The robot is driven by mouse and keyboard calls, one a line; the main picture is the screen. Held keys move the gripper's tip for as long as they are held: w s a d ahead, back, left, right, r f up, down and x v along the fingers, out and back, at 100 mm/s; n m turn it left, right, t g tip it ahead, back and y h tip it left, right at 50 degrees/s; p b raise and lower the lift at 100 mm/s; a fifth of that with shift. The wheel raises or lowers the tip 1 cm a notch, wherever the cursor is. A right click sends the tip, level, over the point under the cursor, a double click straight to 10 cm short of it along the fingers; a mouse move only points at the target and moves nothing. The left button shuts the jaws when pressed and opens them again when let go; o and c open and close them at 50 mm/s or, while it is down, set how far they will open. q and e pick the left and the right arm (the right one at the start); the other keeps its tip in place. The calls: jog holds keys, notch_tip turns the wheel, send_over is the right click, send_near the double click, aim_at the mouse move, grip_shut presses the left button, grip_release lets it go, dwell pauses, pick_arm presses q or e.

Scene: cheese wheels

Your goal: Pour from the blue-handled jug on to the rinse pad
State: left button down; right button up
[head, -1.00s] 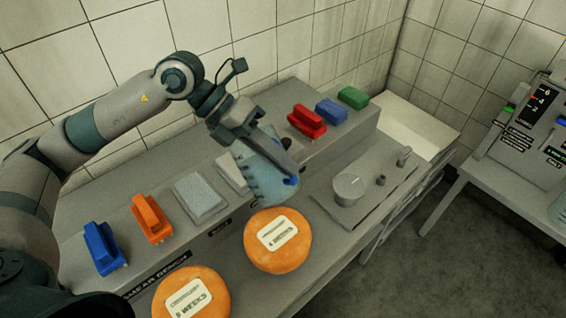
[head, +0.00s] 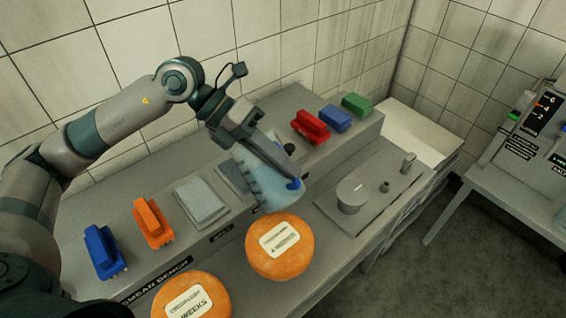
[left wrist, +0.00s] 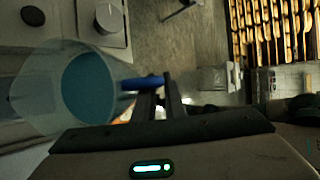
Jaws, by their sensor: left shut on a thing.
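My left gripper (head: 278,160) is shut on the blue handle (head: 294,184) of a translucent pale-blue jug (head: 262,184). The jug is held in the air above the bench, near the upper cheese wheel; its exact tilt is hard to tell. In the left wrist view, the jug (left wrist: 35,98) shows blue liquid (left wrist: 90,88) inside, and its handle (left wrist: 142,83) is at the fingers. A pale pad (head: 200,203) lies on the raised ledge. A darker pad (head: 231,178) beside it is partly hidden by the jug. I cannot read which is the rinse pad. My right gripper is not seen.
Orange cheese wheels (head: 280,262) (head: 190,300) lie along the bench front. Blue (head: 104,250) and orange (head: 152,222) brushes stand left; red (head: 310,127), blue (head: 335,118) and green (head: 357,104) ones stand at the back. A plate with a round knob (head: 351,194) lies right.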

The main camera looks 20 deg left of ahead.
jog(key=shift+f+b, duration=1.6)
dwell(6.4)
